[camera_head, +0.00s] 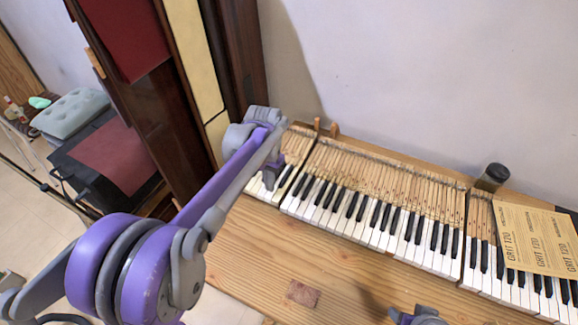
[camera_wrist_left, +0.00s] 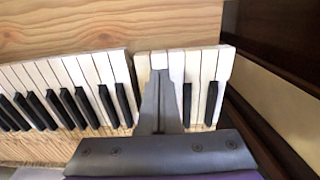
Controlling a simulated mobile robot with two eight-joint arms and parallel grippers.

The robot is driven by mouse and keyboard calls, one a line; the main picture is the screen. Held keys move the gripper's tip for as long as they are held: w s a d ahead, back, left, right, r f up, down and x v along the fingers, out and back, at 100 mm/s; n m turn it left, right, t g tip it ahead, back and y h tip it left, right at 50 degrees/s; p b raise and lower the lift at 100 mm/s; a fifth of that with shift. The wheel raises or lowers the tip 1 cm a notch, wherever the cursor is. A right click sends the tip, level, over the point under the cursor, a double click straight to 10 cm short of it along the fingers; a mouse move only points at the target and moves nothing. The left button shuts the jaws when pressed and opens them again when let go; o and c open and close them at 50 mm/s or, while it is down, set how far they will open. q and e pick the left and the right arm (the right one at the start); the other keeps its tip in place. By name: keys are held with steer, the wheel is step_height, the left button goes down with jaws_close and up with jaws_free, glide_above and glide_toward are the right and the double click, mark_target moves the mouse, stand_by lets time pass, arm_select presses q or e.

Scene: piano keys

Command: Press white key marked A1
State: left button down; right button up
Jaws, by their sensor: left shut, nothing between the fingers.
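The piano keyboard's leftmost short group of white keys (camera_head: 258,187) lies at the left end of the wooden bench. It also shows at the right in the left wrist view, where the white keys (camera_wrist_left: 222,70) have black keys between them. No A1 marking is readable in either view. My left gripper (camera_head: 272,178) is shut and empty, reaching over this group. In the left wrist view, its closed fingertips (camera_wrist_left: 159,74) overlap a white key near its front end. Contact cannot be told. Part of my right arm's end (camera_head: 418,316) shows at the bottom edge; its fingers are not clear.
A longer group of keys (camera_head: 375,238) runs to the right, with a dark cylinder (camera_head: 492,177) behind and sandpaper sheets (camera_head: 538,238) over the right keys. A dark wooden cabinet (camera_head: 240,60) stands close left. The bench front (camera_head: 245,240) is mostly bare, with a small wood block (camera_head: 303,293).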

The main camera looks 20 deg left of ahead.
arm_select(q)
steer(key=shift+f, duration=0.1)
steer(key=shift+f+b, duration=0.8)
steer(key=shift+f, duration=0.45)
arm_select(e)
steer(key=shift+s+f, duration=0.1)
steer(key=shift+f, duration=0.75)
arm_select(q)
steer(key=shift+r+p, duration=1.55)
steer(key=shift+r, duration=0.7)
arm_select(e)
steer(key=shift+w+r, duration=0.2)
steer(key=shift+r, duration=1.45)
arm_select(q)
step_height(320, 180, up, 5)
steer(key=p, duration=0.3)
steer(key=shift+f, duration=0.15)
arm_select(e)
steer(key=r, duration=0.3)
steer(key=shift+w+r, duration=0.15)
steer(key=shift+w, duration=0.25)
